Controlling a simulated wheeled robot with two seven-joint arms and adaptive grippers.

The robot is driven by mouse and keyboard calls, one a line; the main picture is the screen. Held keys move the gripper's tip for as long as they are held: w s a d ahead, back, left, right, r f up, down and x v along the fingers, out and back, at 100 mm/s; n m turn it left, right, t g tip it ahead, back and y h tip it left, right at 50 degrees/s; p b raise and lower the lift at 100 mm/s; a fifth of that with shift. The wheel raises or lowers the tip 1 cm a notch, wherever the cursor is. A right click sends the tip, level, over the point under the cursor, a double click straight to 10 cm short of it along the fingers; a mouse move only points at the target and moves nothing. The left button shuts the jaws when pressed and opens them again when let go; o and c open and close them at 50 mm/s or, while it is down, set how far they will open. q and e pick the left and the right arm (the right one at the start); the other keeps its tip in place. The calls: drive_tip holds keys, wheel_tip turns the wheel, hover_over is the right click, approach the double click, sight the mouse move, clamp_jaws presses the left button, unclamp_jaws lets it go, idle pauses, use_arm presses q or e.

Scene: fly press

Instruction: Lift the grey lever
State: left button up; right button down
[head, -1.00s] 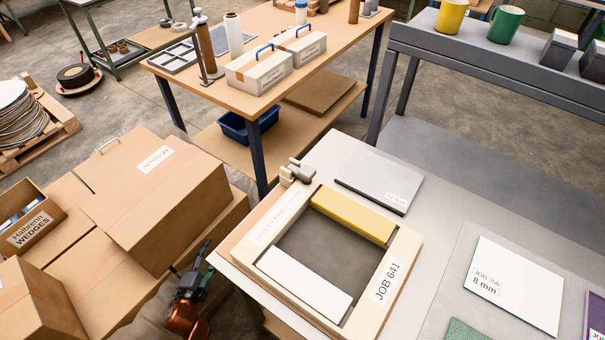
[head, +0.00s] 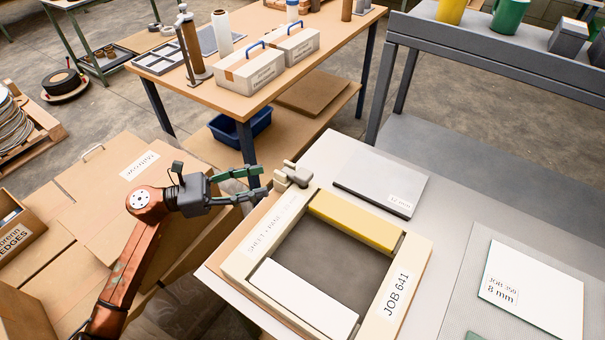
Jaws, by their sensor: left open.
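The grey lever (head: 291,175) is a small, stubby grey-beige piece at the back left corner of the cream frame marked JOB 641 (head: 393,290). My left gripper (head: 265,184) comes in from the left at about the lever's height in the picture. It is open, with its two dark green-grey fingers apart and pointing right at the lever. The fingertips are just left of the lever; I cannot tell whether they touch it. Nothing shows between the fingers. My right gripper is not in view.
In the frame lie a yellow bar (head: 353,221) and a white bar (head: 303,297). A grey plate (head: 380,182) lies behind it on the table. A white 8 mm sheet (head: 530,290) lies at the right. Cardboard boxes (head: 110,190) stand left, below my left arm.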

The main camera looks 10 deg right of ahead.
sight(295, 176)
use_arm(q)
drive_tip(key=shift+s+d+r+m+g, duration=0.1)
drive_tip(key=shift+s+r+m+g, duration=0.15)
drive_tip(key=shift+m, duration=0.25)
drive_tip(key=shift+d, duration=0.25)
drive_tip(key=d+b, duration=0.2)
drive_tip(key=d, duration=0.8)
drive_tip(key=shift+f, duration=0.1)
drive_tip(key=shift+d, duration=0.75)
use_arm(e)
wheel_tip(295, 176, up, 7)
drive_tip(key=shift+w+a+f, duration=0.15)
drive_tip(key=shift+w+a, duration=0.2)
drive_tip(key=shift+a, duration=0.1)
use_arm(q)
drive_tip(key=shift+c, duration=0.2)
